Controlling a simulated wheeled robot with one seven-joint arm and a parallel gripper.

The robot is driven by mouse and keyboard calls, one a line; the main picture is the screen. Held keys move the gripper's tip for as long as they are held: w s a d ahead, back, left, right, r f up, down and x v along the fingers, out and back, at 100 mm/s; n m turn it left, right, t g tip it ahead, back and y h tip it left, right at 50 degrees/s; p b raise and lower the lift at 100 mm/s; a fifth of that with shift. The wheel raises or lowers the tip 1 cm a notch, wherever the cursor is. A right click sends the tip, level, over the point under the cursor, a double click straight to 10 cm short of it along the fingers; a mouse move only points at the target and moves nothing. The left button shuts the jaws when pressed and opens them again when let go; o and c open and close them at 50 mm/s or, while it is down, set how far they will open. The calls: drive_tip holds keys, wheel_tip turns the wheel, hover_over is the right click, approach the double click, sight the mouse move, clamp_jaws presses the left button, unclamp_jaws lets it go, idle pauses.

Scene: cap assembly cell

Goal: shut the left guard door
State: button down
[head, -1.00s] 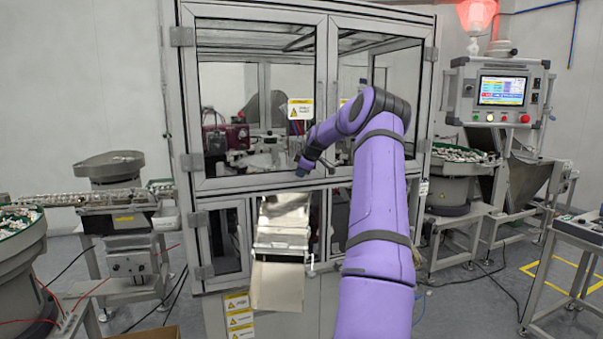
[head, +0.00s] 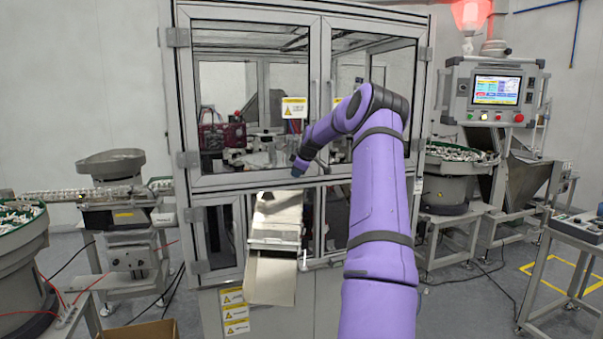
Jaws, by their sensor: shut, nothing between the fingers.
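The left guard door (head: 184,110) is the grey-framed clear panel at the upper left of the cabinet, hinged along its left side. It looks flush or nearly flush with the cabinet front; I cannot tell whether a small gap is left. A yellow and white warning label (head: 293,107) is near its right edge. My gripper (head: 298,170) is shut and empty, in front of the door's lower right part. Whether it touches the door cannot be told. My arm hides much of the right guard door (head: 424,100).
A metal chute (head: 275,215) sticks out below the left guard door. A bowl feeder (head: 112,164) stands at the left and another (head: 450,172) at the right. A control panel (head: 496,92) is at the right. A cardboard box (head: 145,332) lies on the floor in front.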

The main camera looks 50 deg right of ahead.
drive_tip(key=d+v, duration=0.1)
drive_tip(key=v, duration=0.9)
drive_tip(key=shift+s+d, duration=0.45)
drive_tip(key=shift+d, duration=0.1)
